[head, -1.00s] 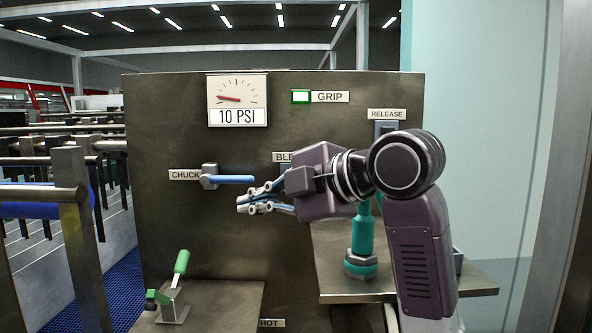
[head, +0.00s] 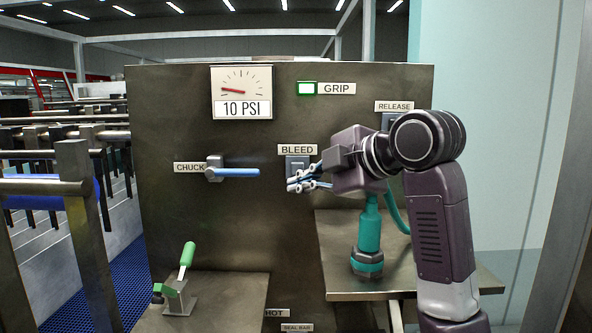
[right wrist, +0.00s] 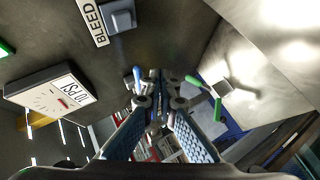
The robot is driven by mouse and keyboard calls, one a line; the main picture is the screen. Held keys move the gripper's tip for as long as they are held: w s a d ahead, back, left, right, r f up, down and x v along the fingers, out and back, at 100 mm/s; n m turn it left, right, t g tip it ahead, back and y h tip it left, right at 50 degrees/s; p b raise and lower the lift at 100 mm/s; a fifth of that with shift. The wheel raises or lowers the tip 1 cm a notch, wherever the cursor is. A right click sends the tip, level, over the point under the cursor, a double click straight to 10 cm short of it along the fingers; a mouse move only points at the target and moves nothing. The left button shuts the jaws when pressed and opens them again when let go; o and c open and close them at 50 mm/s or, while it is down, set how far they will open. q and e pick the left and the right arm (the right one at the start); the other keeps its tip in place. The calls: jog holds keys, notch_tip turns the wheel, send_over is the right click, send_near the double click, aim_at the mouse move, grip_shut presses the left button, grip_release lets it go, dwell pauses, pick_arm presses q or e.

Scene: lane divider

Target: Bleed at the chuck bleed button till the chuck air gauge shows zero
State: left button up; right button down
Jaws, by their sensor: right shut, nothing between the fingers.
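The chuck air gauge (head: 241,92) on the metal panel reads 10 PSI, its needle toward the left; it also shows in the right wrist view (right wrist: 55,91). The grey bleed button (head: 297,163) sits under the BLEED label (head: 297,149). My right gripper (head: 291,185) is shut and empty, its fingertips pointing left in front of the button's lower part. In the right wrist view the button (right wrist: 120,16) stands clear of the fingertips (right wrist: 157,84), so they look apart from it. My left gripper is not in view.
A blue-handled chuck lever (head: 232,173) sticks out left of the button. A lit green GRIP lamp (head: 307,88) is above. A teal fitting (head: 367,245) stands on the right shelf (head: 450,284). A green-handled clamp (head: 184,265) stands on the lower left ledge.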

aim_at(300, 171)
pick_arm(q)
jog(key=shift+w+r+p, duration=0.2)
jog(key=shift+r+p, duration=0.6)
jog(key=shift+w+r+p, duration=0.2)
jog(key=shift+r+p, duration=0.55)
pick_arm(e)
jog(key=shift+w, duration=4.45)
jog(key=shift+w, duration=0.15)
jog(key=shift+w, duration=0.25)
